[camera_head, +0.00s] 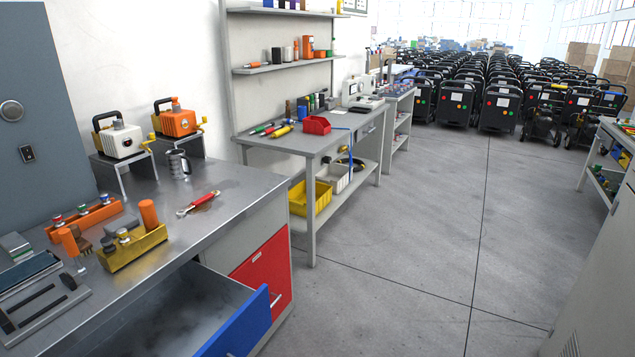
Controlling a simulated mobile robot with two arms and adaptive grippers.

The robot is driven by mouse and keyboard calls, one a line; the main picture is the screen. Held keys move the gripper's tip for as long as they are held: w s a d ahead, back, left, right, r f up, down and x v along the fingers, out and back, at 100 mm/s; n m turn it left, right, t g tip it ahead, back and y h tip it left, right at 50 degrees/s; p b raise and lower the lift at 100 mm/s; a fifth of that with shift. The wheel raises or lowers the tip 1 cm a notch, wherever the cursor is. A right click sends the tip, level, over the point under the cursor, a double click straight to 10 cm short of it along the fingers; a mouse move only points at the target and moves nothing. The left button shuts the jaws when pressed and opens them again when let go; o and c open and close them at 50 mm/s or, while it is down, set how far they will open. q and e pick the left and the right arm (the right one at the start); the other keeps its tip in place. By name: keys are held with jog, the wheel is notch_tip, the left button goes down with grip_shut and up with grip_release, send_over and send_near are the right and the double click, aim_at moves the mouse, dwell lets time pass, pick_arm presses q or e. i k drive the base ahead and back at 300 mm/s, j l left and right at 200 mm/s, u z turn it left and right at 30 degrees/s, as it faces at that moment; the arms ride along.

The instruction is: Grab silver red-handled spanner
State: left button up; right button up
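The silver spanner with a red handle (199,203) lies flat on the bare metal top of the near workbench (235,203). It is near the middle of the bench top, to the right of the yellow tool holder and in front of the metal mug. Nothing covers it. Neither of my grippers shows in the head view.
A yellow holder (135,250) and an orange holder (85,222) stand left of the spanner. A metal mug (178,164) stands behind it. A blue-fronted drawer (236,328) is pulled out below the bench top. The floor (410,230) to the right is clear.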

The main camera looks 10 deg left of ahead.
aim_at(208, 196)
jog(key=u, duration=1)
